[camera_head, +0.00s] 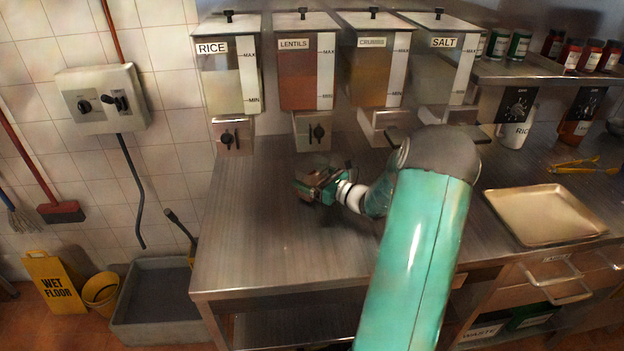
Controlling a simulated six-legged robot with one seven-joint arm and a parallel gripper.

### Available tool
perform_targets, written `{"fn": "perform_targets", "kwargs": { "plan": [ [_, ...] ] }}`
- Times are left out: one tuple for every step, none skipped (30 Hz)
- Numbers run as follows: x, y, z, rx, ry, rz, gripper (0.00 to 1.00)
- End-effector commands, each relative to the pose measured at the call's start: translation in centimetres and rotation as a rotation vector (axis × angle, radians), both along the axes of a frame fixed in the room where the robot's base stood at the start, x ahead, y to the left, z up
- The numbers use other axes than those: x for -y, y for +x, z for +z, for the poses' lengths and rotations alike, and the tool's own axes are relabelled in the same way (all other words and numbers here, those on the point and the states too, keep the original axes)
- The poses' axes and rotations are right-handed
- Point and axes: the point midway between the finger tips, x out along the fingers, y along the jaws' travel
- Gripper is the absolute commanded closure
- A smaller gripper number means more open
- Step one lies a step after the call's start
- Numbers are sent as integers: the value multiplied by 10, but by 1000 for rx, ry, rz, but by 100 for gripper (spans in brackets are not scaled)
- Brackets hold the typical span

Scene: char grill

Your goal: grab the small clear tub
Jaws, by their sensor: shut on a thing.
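My gripper (312,184) is low over the steel counter, in front of the lentils dispenser. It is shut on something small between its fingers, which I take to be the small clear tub. The gripper and my wrist largely hide it, and its outline is too small and blurred to make out. I cannot tell whether it touches the counter. No other small clear tub shows.
Dispensers for rice (229,75), lentils (305,80), crumbs (372,75) and salt (440,70) line the back. A metal tray (545,214) and yellow tongs (583,166) lie at right. The steel counter (260,235) is clear at front left.

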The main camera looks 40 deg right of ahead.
Motion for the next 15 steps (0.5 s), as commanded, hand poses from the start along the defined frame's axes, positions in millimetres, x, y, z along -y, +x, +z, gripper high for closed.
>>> {"fn": "perform_targets", "kwargs": {
  "plan": [
    [0, 0, 5, 2, -3, 0, 47],
    [0, 0, 8, 2, -4, 0, 47],
    [0, 0, 13, 3, -4, 0, 47],
    [0, 0, 18, 3, -4, 0, 47],
    [0, 0, 22, 3, -5, 1, 47],
    [0, 0, 29, 3, -5, 1, 47],
    [-1, -1, 33, 2, -4, 0, 47],
    [-5, -8, 30, -1, 1, 0, 47],
    [-10, -15, 30, -1, 0, 0, 47],
    [-14, -20, 30, 0, 1, 0, 47],
    [-17, -26, 30, 0, 1, -1, 47],
    [-21, -33, 30, -1, 0, -2, 47],
    [-25, -38, 29, -1, 0, -1, 47],
    [-29, -43, 29, 0, 1, -1, 47],
    [-33, -49, 30, -1, 1, -1, 47]
  ]
}}
